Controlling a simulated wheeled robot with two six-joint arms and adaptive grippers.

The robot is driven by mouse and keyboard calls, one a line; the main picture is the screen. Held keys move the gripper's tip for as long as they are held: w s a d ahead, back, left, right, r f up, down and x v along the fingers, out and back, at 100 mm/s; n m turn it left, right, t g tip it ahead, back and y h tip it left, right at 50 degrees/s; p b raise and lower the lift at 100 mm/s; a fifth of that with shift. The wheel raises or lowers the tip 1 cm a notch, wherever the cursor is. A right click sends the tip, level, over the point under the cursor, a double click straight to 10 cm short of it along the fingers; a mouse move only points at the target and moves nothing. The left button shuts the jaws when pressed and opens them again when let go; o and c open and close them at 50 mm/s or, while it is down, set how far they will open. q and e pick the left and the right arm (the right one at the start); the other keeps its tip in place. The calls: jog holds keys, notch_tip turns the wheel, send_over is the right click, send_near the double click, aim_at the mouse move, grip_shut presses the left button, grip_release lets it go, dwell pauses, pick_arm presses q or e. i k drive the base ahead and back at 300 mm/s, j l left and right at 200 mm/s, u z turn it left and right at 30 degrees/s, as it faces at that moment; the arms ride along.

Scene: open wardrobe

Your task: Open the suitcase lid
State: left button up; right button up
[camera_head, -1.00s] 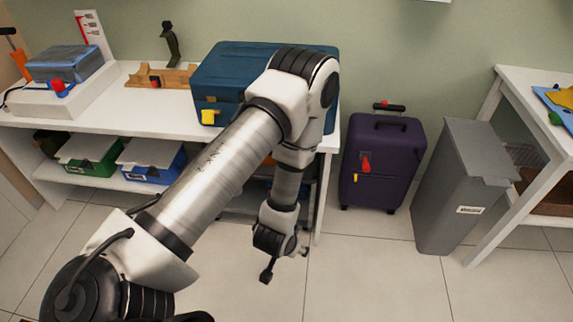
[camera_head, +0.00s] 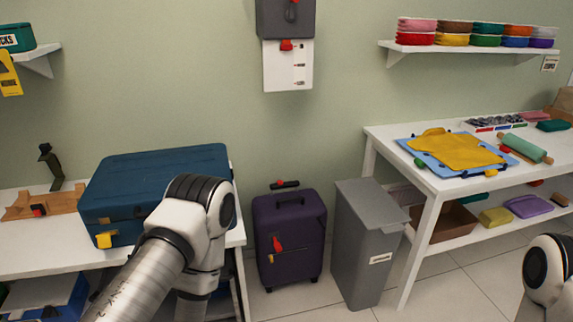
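A dark purple suitcase (camera_head: 291,240) stands upright on the floor between the left table and a grey bin. It has a black handle on top, a red tag or latch on its front and a small yellow piece below that. It looks shut. A large blue case (camera_head: 155,190) with a yellow latch (camera_head: 104,240) lies on the left table, with its lid down. My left arm covers its front right part. My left gripper is out of view below the picture. Only a bit of my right arm shows at the lower right; its gripper is out of view.
The grey bin (camera_head: 365,245) stands right of the suitcase. The right table (camera_head: 400,155) holds a yellow sheet on a blue mat (camera_head: 412,150) and a rolling pin. A grey and white wall unit (camera_head: 288,65) hangs above the suitcase. Floor shows in front of the suitcase.

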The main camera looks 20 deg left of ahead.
aim_at(127, 186)
jog(key=u, duration=1.4)
